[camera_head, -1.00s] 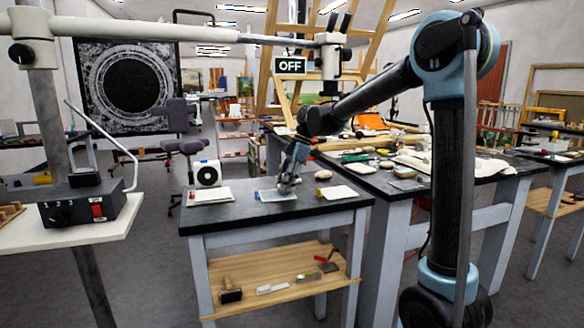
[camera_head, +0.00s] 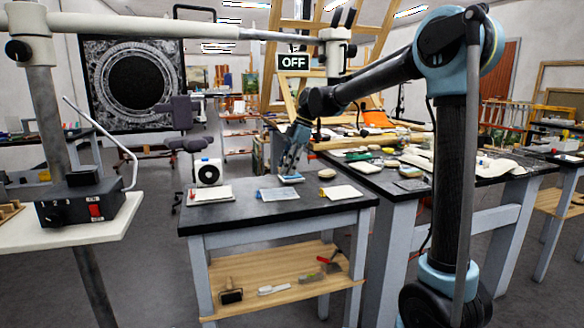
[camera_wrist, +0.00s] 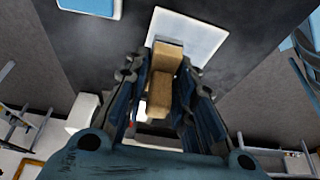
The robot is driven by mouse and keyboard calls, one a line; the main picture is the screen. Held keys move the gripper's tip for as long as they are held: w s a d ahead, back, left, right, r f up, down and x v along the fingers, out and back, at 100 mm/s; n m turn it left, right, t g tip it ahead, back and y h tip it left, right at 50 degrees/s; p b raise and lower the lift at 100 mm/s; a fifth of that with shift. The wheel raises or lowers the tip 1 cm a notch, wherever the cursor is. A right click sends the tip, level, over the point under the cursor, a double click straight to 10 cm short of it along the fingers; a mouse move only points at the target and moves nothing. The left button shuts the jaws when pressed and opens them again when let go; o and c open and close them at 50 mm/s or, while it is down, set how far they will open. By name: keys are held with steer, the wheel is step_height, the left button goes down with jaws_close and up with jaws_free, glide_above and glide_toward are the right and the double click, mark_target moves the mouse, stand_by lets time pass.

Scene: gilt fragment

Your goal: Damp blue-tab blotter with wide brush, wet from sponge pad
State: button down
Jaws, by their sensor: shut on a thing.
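My gripper (camera_head: 289,167) is above the back of the small black-topped table, near a pale oval pad (camera_head: 291,178) that may be the sponge pad. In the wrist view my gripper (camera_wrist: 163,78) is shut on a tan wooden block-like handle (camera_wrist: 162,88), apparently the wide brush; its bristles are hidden. The blue-tab blotter (camera_head: 277,193) lies flat in the middle of the table, in front of the pad. In the wrist view a whitish rectangle (camera_wrist: 190,32) lies beyond the handle and a light-blue, pale-rimmed piece (camera_wrist: 90,5) shows at the top; I cannot tell which is which.
A red-tabbed sheet (camera_head: 210,193) lies left and another pale sheet (camera_head: 343,191) right on the table (camera_head: 250,213). A small tan object (camera_head: 326,173) stands at the back right. The wooden lower shelf (camera_head: 300,277) holds several tools. A cluttered bench (camera_head: 385,178) adjoins at right.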

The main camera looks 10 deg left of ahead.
steer(key=shift+r, duration=1.2)
steer(key=shift+s, duration=0.1)
